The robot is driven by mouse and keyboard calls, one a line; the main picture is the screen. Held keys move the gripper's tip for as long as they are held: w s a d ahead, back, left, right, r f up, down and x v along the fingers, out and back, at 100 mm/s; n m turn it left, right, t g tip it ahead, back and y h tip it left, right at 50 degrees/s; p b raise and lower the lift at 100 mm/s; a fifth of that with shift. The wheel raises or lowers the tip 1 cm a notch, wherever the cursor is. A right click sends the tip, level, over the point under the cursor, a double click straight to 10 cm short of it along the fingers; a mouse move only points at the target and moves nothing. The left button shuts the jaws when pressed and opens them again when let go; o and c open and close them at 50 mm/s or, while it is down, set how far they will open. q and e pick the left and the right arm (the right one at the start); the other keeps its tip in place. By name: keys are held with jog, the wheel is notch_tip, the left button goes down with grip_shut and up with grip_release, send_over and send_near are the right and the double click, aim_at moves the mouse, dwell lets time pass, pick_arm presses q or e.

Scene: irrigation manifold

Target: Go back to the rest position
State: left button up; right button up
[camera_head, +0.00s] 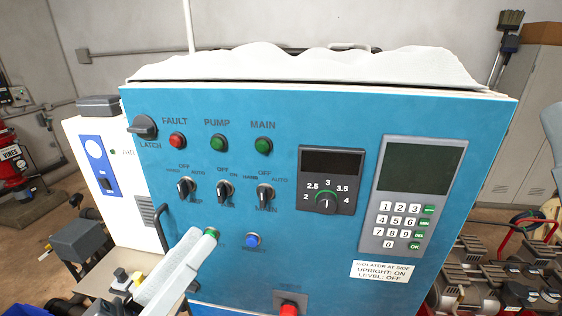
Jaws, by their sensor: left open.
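My left gripper (186,262) comes in from the lower left as a white and grey shape. Its tip shows in front of the blue control cabinet (280,205), close to the green button (211,232), and hides part of the panel around it. It is open, and nothing shows held in it. I cannot tell from this one view whether it touches the panel. My right gripper is not in view.
The cabinet front carries lamps, the latch knob (144,127), several switches, a dial (327,199), a keypad (402,221), a blue button (252,240) and a red knob (289,308). A white box (110,175) stands left. Pumps (490,275) crowd the lower right.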

pick_arm(q)
jog(key=s+a+r+t+y+p, duration=0.2)
jog(key=r+y+p, duration=0.1)
jog(key=r, duration=0.7)
jog(key=s+a+r+t+y+p, duration=0.2)
jog(key=r+p, duration=0.4)
jog(key=r, duration=0.4)
jog(key=s+a+r+t+y+p, duration=0.1)
jog(key=r+t+y+p, duration=0.3)
jog(key=r, duration=0.6)
jog(key=shift+s+a+y+p, duration=0.35)
jog(key=shift+s+a+y, duration=0.05)
jog(key=shift+a+y, duration=0.1)
